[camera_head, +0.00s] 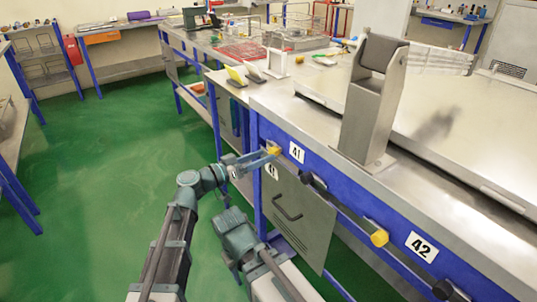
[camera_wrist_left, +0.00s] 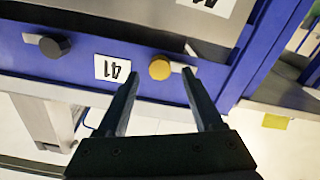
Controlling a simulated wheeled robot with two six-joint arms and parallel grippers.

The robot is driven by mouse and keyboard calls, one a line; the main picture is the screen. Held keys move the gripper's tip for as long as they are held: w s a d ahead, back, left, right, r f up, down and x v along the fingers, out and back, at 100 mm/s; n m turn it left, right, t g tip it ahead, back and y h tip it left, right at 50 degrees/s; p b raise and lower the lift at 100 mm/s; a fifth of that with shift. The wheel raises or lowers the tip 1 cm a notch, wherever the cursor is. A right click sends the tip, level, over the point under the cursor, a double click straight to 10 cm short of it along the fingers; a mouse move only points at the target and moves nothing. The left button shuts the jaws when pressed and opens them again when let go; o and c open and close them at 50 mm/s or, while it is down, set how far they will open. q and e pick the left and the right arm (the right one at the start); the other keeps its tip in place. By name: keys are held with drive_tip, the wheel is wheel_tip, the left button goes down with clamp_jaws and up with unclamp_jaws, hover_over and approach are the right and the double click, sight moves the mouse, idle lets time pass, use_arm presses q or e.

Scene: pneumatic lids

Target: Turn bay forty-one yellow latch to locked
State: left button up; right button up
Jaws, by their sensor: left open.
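The bay 41 yellow latch (camera_head: 274,150) is on the blue rail, left of the 41 label (camera_head: 296,152) in the head view. In the left wrist view, the picture is upside down and the yellow latch (camera_wrist_left: 160,68) shows as a round knob beside the 41 label (camera_wrist_left: 112,68). My left gripper (camera_head: 265,157) is at the latch in the head view. In the wrist view its two dark fingers (camera_wrist_left: 160,74) are spread, with the knob between their tips. Contact cannot be told. My right gripper is not seen.
A black knob (camera_head: 305,178) sits on the rail right of label 41. Another yellow knob (camera_head: 379,237) is by the 42 label (camera_head: 421,247). A grey hinged bracket (camera_head: 368,115) stands on the bench above. Green floor (camera_head: 110,170) is clear at left.

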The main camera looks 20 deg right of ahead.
use_arm(q)
drive_tip(key=shift+x, duration=1.5)
clamp_jaws()
